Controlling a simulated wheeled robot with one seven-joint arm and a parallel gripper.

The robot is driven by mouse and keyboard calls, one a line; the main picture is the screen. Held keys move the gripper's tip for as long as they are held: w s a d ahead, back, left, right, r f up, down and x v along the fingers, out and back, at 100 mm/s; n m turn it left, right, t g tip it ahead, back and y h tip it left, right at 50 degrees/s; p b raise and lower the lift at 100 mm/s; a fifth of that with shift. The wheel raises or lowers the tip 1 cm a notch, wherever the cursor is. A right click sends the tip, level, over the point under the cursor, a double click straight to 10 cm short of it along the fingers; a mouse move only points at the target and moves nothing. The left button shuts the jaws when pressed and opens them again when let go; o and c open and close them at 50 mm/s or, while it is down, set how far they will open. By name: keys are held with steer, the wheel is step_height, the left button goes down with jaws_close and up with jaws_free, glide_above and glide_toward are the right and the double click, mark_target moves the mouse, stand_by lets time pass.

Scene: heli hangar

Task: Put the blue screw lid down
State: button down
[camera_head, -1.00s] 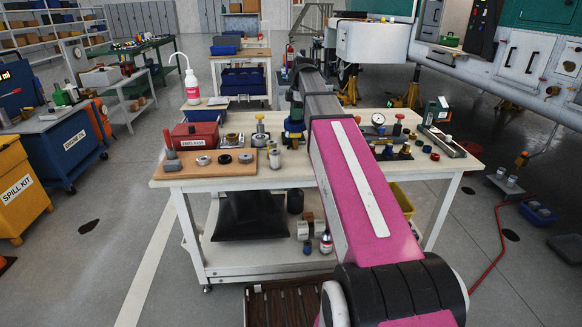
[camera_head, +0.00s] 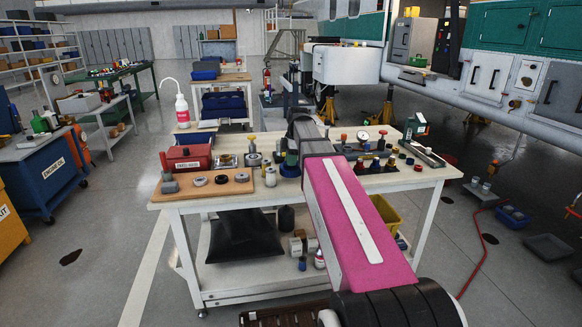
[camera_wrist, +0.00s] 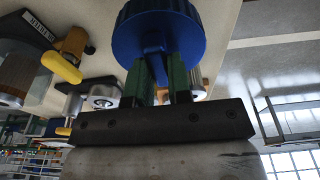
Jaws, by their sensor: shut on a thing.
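The blue screw lid (camera_wrist: 158,28) is a round, ribbed cap with a raised bar across its face. In the wrist view my gripper (camera_wrist: 157,72) is shut on this bar with its green fingers. In the head view the blue lid (camera_head: 290,161) shows beside my pink arm, over the middle of the white workbench (camera_head: 232,203). My arm hides most of the gripper there. I cannot tell whether the lid touches anything under it.
A wooden board (camera_head: 205,184) with several rings lies at the bench's left front, before a red box (camera_head: 189,157). Small jars stand close left of the lid. Several knobbed parts (camera_head: 375,165) and a grey tray (camera_head: 423,153) are on the right.

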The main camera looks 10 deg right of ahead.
steer(key=shift+f, duration=1.35)
steer(key=shift+f, duration=0.1)
steer(key=c, duration=1.1)
jaws_free()
steer(key=shift+o, duration=0.2)
steer(key=r, duration=0.4)
steer(key=d+r, duration=0.1)
steer(key=r, duration=0.7)
steer(key=shift+d, duration=0.4)
steer(key=shift+s, duration=0.1)
